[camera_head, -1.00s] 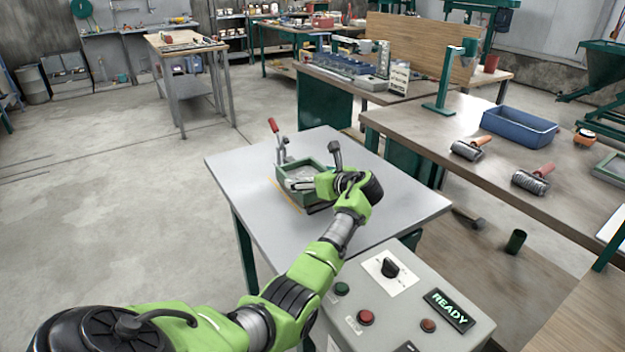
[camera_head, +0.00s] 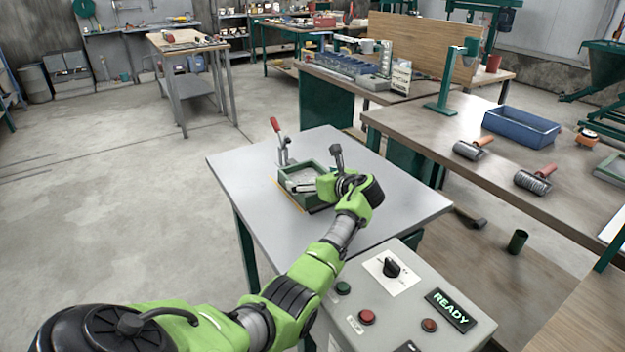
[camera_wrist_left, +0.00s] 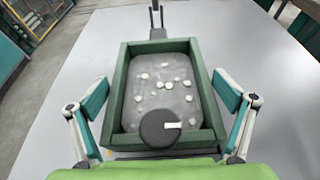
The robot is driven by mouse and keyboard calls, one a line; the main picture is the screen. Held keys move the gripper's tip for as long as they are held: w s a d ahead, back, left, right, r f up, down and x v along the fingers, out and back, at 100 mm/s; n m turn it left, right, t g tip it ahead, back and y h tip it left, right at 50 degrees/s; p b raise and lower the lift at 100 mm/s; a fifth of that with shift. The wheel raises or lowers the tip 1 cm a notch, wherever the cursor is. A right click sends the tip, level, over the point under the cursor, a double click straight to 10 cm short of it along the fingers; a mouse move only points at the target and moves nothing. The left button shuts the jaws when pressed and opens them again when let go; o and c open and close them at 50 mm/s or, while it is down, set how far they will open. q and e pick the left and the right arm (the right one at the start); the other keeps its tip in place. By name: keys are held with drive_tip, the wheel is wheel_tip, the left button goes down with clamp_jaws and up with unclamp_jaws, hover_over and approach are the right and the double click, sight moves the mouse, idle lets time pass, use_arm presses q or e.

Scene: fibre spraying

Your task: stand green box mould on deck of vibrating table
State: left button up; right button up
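The green box mould (camera_head: 288,190) stands upright on the grey deck (camera_head: 237,165) of the vibrating table, close to the red-handled clamp (camera_head: 276,126). In the left wrist view the mould (camera_wrist_left: 117,100) shows from above, with a grey inside dotted with several white spots. A dark round piece (camera_wrist_left: 160,128) with a white mark covers part of its near end. My left gripper (camera_wrist_left: 162,92) is over the mould, with one finger beside each long wall. The fingers look spread, with small gaps to the walls. In the head view my wrist hides part of the mould. My right gripper is out of view.
A control box (camera_head: 400,300) with buttons and a READY display stands at the table's near side. A workbench (camera_head: 440,135) on the right holds a blue tray (camera_head: 520,128) and rollers (camera_head: 533,181). The deck's left and front right parts are clear.

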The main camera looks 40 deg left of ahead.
use_arm(q)
drive_tip(key=shift+s+d+r, duration=0.1)
drive_tip(key=shift+f, duration=0.3)
drive_tip(key=shift+s+d+r, duration=0.1)
drive_tip(key=shift+d+r, duration=0.1)
drive_tip(key=shift+d, duration=0.25)
drive_tip(key=v, duration=2.2)
drive_tip(key=shift+d+r, duration=0.2)
drive_tip(key=shift+r, duration=0.15)
drive_tip(key=shift+f, duration=0.1)
